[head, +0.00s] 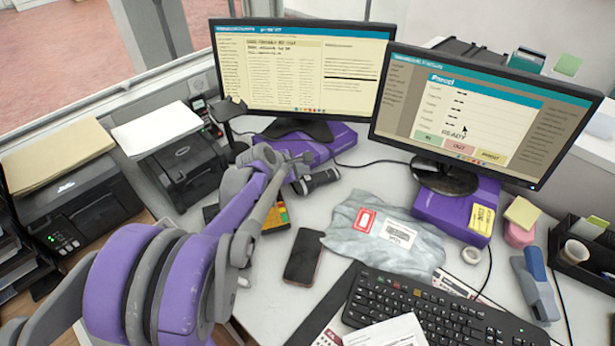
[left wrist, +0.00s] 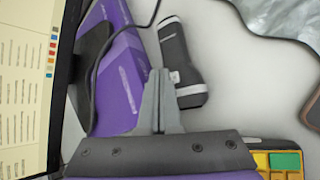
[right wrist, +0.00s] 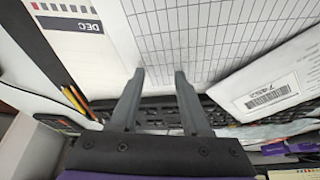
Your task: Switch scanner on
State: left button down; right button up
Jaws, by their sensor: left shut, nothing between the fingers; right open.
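A black handheld device (head: 317,180), which looks like the scanner, lies on the white counter below the left monitor. In the left wrist view the black device (left wrist: 182,62) has a small pale label near its lower end. My left gripper (head: 307,158) is shut and empty, just beside the device in the head view. In the left wrist view the closed fingertips (left wrist: 159,75) are just left of the device's lower part; I cannot tell whether they touch it. My right gripper (right wrist: 159,76) is open and empty over printed paper and a dark keyboard.
Two monitors (head: 300,75) (head: 475,110) stand behind on purple boxes (head: 455,207). A grey parcel bag (head: 385,235), a phone (head: 304,256) and a keyboard (head: 440,310) lie to the right. A yellow-keyed terminal (head: 276,216) is below my left arm. Printers (head: 175,160) stand left.

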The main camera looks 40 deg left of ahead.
aim_at(304, 179)
pick_arm(q)
jog(key=shift+f+b, duration=0.3)
jog(key=shift+f, duration=0.2)
pick_arm(e)
jog(key=shift+f, duration=0.35)
pick_arm(q)
jog(key=shift+r, duration=0.15)
pick_arm(e)
jog(key=shift+r, duration=0.1)
pick_arm(q)
jog(key=shift+r+p, duration=0.65)
jog(key=shift+r, duration=0.15)
pick_arm(e)
jog(key=shift+r, duration=0.65)
jog(key=shift+r, duration=0.1)
notch_tip(304, 179, up, 5)
jog(key=p, duration=0.4)
pick_arm(q)
notch_tip(304, 179, up, 6)
jog(key=shift+f, duration=0.1)
pick_arm(e)
jog(key=shift+f, duration=0.2)
